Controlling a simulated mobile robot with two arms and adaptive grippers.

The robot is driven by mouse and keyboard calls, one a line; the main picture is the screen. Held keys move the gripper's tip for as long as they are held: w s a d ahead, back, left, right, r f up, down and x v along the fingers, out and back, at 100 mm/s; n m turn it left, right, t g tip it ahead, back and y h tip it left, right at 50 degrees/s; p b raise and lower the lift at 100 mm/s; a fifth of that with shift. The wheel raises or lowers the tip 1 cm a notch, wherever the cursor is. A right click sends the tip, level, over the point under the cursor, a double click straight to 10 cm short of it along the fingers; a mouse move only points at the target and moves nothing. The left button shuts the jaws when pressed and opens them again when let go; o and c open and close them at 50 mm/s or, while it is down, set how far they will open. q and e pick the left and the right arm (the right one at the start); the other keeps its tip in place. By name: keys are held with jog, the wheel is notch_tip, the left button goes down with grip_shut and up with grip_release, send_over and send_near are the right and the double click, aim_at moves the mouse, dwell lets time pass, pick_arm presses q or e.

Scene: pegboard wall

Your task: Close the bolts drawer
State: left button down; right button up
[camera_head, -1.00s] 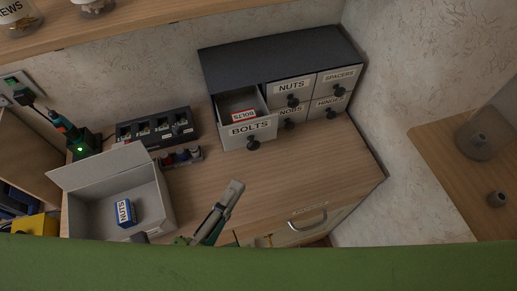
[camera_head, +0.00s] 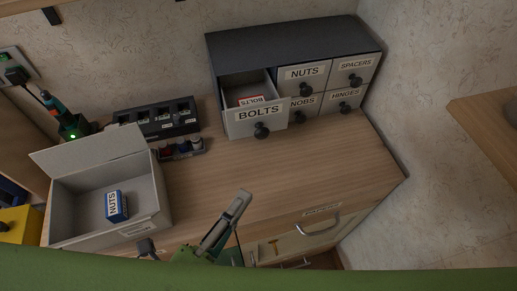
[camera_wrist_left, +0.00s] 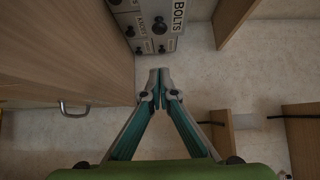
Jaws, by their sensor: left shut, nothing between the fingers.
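The bolts drawer (camera_head: 255,122) is pulled out at the left of the dark drawer cabinet (camera_head: 290,48) in the head view. Its front has a BOLTS label and a round black knob (camera_head: 262,131). A red and white BOLTS box (camera_head: 250,101) lies inside it. My left gripper (camera_head: 241,196) is shut and empty near the bench's front edge, in front of the drawer and apart from it. In the left wrist view its fingertips (camera_wrist_left: 159,75) meet, and the BOLTS label (camera_wrist_left: 179,14) shows beyond them. My right gripper is not in view.
The NUTS, SPACERS, KNOBS and HINGES drawers are shut. An open white box (camera_head: 155,200) holding a blue NUTS box (camera_head: 116,206) stands at the left. A black organizer (camera_head: 157,120) stands behind it. The bench top (camera_head: 310,165) before the cabinet is clear.

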pick_arm(q)
jog(key=w, duration=0.1)
jog(key=p, duration=0.5)
send_near(268, 135)
jog(key=w+d, duration=0.1)
jog(key=d, duration=0.3)
jog(key=w, duration=0.2)
jog(key=w+a, duration=0.1)
jog(key=w, duration=0.1)
jog(key=shift+w+a+f+p, duration=0.1)
jog(key=shift+p, duration=0.2)
